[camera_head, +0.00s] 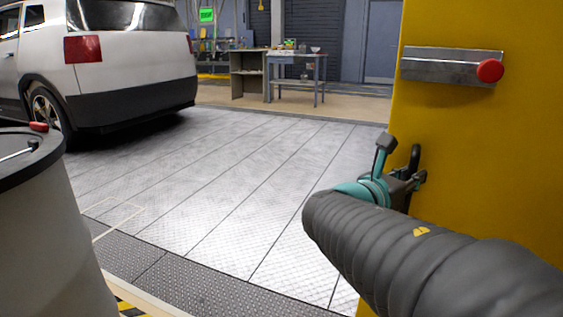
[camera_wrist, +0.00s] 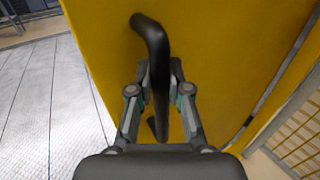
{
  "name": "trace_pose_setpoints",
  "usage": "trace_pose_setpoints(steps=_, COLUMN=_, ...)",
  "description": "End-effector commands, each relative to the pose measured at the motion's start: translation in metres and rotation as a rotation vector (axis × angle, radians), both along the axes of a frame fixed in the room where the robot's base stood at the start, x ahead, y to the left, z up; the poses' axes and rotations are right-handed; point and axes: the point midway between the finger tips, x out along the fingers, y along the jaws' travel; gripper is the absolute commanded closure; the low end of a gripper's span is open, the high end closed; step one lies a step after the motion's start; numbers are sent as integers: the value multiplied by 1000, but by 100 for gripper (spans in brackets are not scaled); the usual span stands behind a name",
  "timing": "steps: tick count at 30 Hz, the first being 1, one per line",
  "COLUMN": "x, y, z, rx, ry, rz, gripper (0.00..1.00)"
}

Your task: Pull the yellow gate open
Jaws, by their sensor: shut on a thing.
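The yellow gate (camera_head: 480,140) stands at the right of the head view as a broad flat panel, and it fills most of the wrist view (camera_wrist: 225,50). Its black bar handle (camera_wrist: 155,50) stands out from the panel and also shows in the head view (camera_head: 415,155). My gripper (camera_wrist: 160,95) is shut on the handle, with one finger on each side of it. In the head view my arm hides the lower part of the panel and most of my gripper (camera_head: 410,182). A metal latch plate with a red knob (camera_head: 489,71) is on the panel above the handle.
A grey drum (camera_head: 50,230) with a black rim stands at the near left. A white car (camera_head: 130,60) is parked at the back left. A workbench (camera_head: 297,70) stands at the back. The metal floor between is clear. Yellow railing (camera_wrist: 300,140) shows at the right in the wrist view.

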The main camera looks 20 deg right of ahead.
Motion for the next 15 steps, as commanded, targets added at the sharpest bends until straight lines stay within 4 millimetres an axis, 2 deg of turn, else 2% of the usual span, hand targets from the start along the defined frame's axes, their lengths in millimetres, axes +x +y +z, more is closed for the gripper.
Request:
trace_pose_setpoints(steps=1, x=-5, y=-1, z=1, rx=0, ry=-2, rz=-15, gripper=100)
trace_pose_setpoints(steps=11, x=-4, y=0, z=1, rx=-1, ry=-3, rz=-14, gripper=100)
trace_pose_setpoints(steps=12, x=-4, y=0, z=1, rx=-1, ry=-3, rz=-14, gripper=80)
trace_pose_setpoints(steps=15, x=-3, y=1, z=1, rx=-1, ry=-3, rz=-10, gripper=57)
